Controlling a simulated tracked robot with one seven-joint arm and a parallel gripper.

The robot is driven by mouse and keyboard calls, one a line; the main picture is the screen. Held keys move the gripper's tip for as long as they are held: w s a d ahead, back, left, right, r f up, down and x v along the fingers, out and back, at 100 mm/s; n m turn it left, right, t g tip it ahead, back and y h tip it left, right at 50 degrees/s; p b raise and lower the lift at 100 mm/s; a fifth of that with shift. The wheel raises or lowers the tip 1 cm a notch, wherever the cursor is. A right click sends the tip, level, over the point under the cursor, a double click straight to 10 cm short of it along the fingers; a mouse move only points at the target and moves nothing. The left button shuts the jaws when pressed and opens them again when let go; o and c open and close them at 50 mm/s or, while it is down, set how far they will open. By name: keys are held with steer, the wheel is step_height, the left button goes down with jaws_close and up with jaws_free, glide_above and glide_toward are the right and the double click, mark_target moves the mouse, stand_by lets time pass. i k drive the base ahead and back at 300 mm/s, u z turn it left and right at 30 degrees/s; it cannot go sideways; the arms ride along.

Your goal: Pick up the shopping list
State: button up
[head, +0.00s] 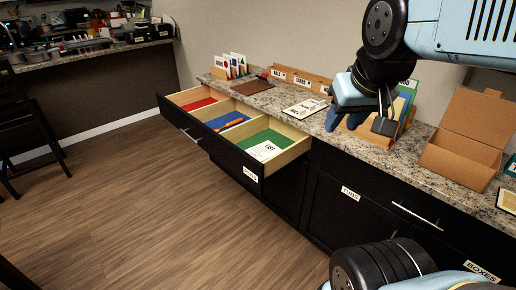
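The shopping list is a white paper marked "LIST" (266,150). It lies in the near compartment of the open drawer (213,148), on a green bottom. The front of that compartment carries a small white label. My gripper (358,122) hangs above the counter to the right of the drawer, apart from the list. Its two fingers look spread, with nothing visible between them.
The drawer's other compartments have blue and red bottoms; an orange item (229,124) lies in the blue one. A white sheet (305,108) lies on the granite counter. An open cardboard box (463,150) stands right. The wood floor before the drawer is clear.

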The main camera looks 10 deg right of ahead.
mark_target(261, 153)
steer(key=z, duration=0.1)
steer(key=i, duration=1)
steer(key=u, duration=0.1)
